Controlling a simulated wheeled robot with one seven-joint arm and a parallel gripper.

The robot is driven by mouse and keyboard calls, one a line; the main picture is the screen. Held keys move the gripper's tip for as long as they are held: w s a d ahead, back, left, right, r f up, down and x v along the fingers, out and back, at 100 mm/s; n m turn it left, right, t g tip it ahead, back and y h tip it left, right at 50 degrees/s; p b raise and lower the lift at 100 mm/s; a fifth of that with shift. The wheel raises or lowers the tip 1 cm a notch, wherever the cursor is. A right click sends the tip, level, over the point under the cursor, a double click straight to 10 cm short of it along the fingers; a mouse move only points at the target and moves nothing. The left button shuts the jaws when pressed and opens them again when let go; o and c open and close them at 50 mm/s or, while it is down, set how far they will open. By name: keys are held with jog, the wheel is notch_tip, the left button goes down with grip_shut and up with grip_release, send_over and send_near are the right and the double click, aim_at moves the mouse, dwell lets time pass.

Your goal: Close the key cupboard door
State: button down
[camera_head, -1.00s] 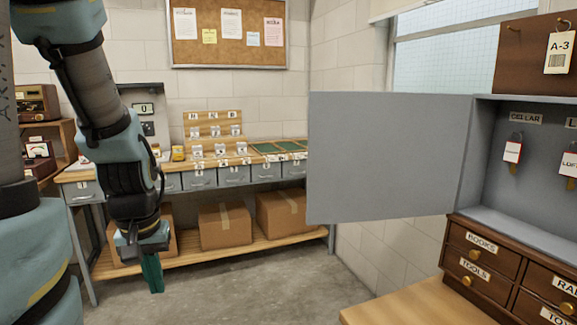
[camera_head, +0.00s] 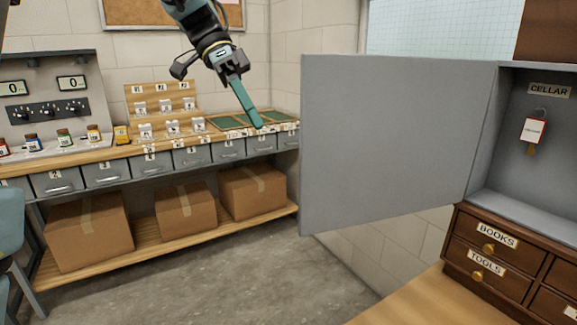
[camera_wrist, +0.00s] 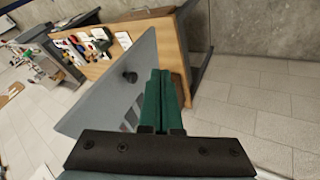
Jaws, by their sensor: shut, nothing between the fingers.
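The key cupboard (camera_head: 520,190) is at the right in the head view, its inside showing. Its flat grey door (camera_head: 390,140) stands wide open, swung out to the left from the cupboard's left edge. My gripper (camera_head: 259,124) hangs left of the door's free edge, fingers pointing down and right, shut and empty. A gap shows between them in the head view. Contact is not visible.
A red-and-white tagged key (camera_head: 532,130) hangs in the cupboard. Wooden drawers (camera_head: 490,255) stand below it on a wooden top (camera_head: 425,300). A bench with grey drawers (camera_head: 185,156) is behind my gripper, cardboard boxes (camera_head: 185,209) beneath. The floor (camera_head: 260,275) between is clear.

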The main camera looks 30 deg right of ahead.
jog(key=s+d+f+p, duration=0.1)
jog(key=s+f+p, duration=0.2)
jog(key=s+f, duration=0.4)
jog(key=s, duration=0.3)
jog(key=shift+d+f+m, duration=0.2)
jog(key=shift+f+m, duration=0.05)
jog(key=shift+m, duration=0.05)
